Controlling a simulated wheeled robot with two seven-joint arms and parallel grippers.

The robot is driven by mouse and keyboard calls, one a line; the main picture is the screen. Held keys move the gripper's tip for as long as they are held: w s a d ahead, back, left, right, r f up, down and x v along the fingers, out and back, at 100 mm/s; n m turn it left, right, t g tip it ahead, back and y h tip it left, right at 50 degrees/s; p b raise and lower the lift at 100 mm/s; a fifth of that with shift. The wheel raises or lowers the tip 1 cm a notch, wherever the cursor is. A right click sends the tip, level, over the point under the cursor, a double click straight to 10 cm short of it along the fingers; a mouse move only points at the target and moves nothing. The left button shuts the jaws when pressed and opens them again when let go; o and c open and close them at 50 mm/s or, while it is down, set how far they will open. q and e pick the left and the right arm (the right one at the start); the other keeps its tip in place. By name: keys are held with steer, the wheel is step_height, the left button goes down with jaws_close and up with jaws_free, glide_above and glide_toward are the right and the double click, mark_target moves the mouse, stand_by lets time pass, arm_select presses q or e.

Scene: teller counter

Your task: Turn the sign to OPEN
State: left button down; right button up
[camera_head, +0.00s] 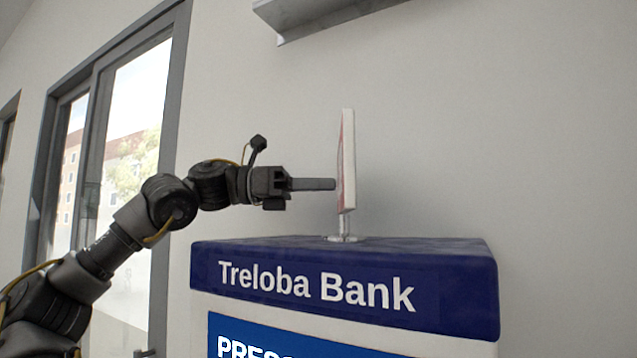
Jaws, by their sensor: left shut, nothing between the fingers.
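The sign (348,160) is a thin upright panel on a short metal stand, on top of the blue counter box marked "Treloba Bank" (345,280). I see it nearly edge-on, with its white edge towards me and a narrow strip of a reddish face on its left side. Its lettering cannot be read. My left gripper (332,184) comes in from the left at about the sign's mid to lower height. Its fingers are shut and empty. The fingertips are at or very close to the sign's left face; I cannot tell whether they touch. My right gripper is not in view.
The box top is clear around the stand (343,238). A plain wall stands behind. A grey-framed glass door (130,150) is at the left, and a grey ledge (340,15) juts from the wall above. Free room lies right of the sign.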

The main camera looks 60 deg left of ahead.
arm_select(q)
steer(key=w+m+g+h+p, duration=0.1)
steer(key=p, duration=0.2)
steer(key=w+d+m+g+h+p, duration=0.1)
steer(key=w+m+g+h+p, duration=0.1)
steer(key=p, duration=0.1)
steer(key=shift+w+r, duration=0.1)
steer(key=shift+r, duration=0.1)
steer(key=shift+w+d+f+g+h+p, duration=0.2)
steer(key=shift+w+d+g+h+p, duration=0.05)
steer(key=shift+w+g+h+p, duration=0.05)
steer(key=shift+w+d, duration=0.1)
steer(key=shift+d, duration=0.3)
steer(key=shift+a, duration=0.1)
